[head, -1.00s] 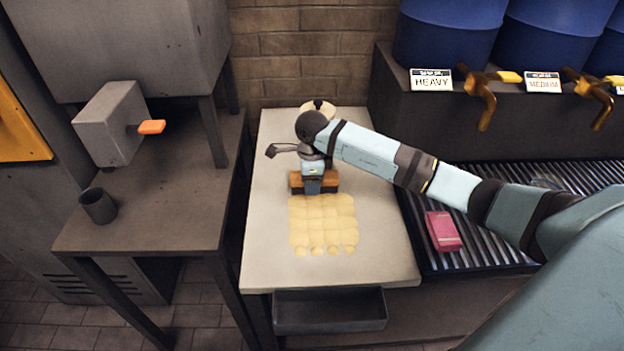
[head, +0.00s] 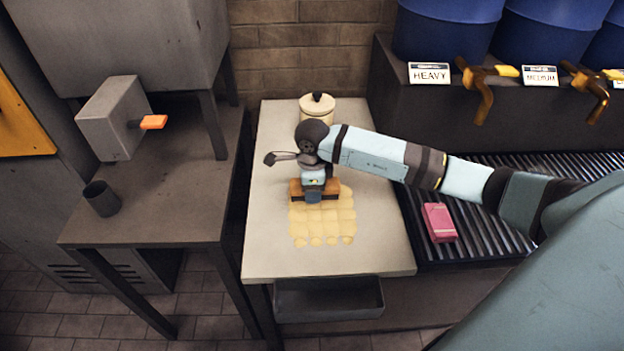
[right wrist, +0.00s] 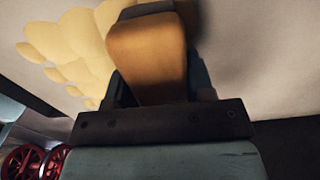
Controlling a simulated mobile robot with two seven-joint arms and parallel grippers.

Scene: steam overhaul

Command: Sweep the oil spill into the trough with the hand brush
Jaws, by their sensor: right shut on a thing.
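The oil spill (head: 322,222) is a yellow patch of rounded blobs on the pale worktop. It also shows in the right wrist view (right wrist: 62,45). The hand brush (head: 327,190) has an orange-brown wooden body and lies across the spill's far edge; the wood fills the middle of the right wrist view (right wrist: 148,55). My right gripper (head: 313,194) is shut on the brush from above and hides part of it. The dark grey trough (head: 330,300) hangs at the worktop's front edge, below the near end of the spill. My left gripper is not in view.
A cream lidded pot (head: 318,108) stands at the back of the worktop (head: 270,250). A pink block (head: 439,222) lies on the slatted rack to the right. A dark cup (head: 101,198) stands on the left table. The worktop's front left is clear.

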